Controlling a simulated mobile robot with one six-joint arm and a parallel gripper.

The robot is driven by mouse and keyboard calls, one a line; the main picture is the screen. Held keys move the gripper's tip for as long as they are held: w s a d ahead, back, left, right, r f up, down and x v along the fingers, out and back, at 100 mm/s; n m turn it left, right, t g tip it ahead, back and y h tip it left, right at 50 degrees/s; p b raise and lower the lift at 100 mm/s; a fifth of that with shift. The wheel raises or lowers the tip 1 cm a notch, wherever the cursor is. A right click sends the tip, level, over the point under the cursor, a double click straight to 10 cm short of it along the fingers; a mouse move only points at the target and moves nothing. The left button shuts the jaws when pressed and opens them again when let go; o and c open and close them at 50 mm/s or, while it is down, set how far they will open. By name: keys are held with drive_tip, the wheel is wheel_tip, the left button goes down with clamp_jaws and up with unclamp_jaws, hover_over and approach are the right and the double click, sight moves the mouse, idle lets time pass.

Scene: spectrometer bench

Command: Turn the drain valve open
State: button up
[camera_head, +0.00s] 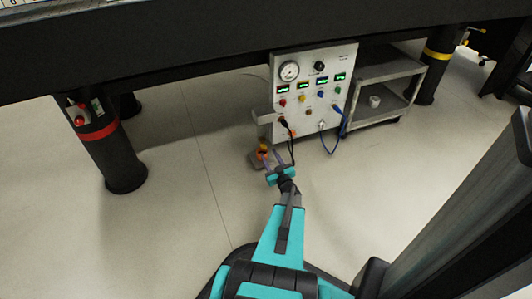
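My gripper (272,160) is at the end of my teal arm, low in front of the left side of a white instrument panel. A small orange and yellow part (263,150) is right at its fingertips, above a grey block on the floor. This part may be the drain valve, but it is too small to be sure. The fingers look spread, but I cannot tell whether they touch or grip the part. The handle's angle cannot be made out.
The white panel (312,75) carries a gauge, green displays and knobs. Black and blue cables (328,145) hang from it, the black ones close to my gripper. A grey shelf cart (385,72) stands to the right. A dark table leg (112,160) stands left; open floor lies between.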

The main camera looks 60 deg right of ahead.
sight(265, 147)
drive_tip(key=shift+b+x, duration=0.65)
drive_tip(key=shift+x, duration=1.8)
clamp_jaws()
drive_tip(key=shift+r+m+p, duration=0.1)
drive_tip(key=shift+m+p, duration=0.5)
drive_tip(key=shift+p, duration=0.65)
drive_tip(key=shift+s+d+m+p, duration=0.1)
drive_tip(key=shift+m+p, duration=0.7)
drive_tip(key=shift+p, duration=0.45)
drive_tip(key=m+p, duration=0.3)
drive_tip(key=p, duration=0.1)
drive_tip(key=shift+m, duration=0.4)
